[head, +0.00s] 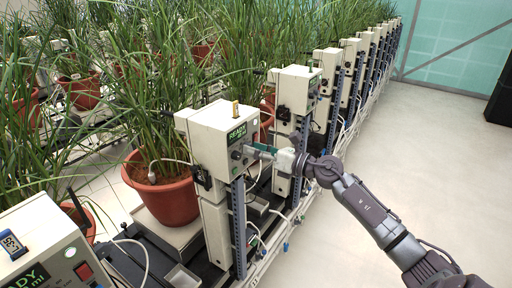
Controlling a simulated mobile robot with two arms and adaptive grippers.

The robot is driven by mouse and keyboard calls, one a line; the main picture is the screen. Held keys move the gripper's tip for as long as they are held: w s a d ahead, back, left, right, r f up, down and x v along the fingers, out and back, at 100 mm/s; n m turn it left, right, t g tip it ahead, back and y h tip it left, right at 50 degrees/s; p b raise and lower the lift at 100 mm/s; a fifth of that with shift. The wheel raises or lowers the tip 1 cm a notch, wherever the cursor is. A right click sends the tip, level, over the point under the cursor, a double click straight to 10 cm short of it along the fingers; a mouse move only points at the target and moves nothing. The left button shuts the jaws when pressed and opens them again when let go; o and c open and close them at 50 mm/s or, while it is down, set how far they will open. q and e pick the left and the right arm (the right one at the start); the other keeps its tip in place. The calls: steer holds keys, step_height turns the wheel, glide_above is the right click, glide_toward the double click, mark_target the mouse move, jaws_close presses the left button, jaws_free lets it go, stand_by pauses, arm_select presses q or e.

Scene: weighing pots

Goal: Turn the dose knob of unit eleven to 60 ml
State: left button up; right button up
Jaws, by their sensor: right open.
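A cream dosing unit (207,127) stands in the middle of the view with a green-lettered READY display (237,133) on its front face. A small yellowish tag stands on its top; its number is too small to read, so I cannot tell if this is unit eleven. My right gripper (252,150) is at this front face, just below and right of the display, with its jaws open. A dark round part, perhaps the dose knob (236,155), shows beside the fingertips. I cannot tell whether they touch it, or its setting. My left gripper is out of view.
A terracotta pot (163,193) with tall grass stands left of the unit. Another unit (40,243) with a blue tag and red switch is at the lower left. More units recede in a row to the back right.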

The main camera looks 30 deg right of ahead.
jaws_close()
steer(key=shift+m, duration=0.3)
steer(key=shift+m+p, duration=2.25)
steer(key=shift+m, duration=1.95)
steer(key=shift+f, duration=0.1)
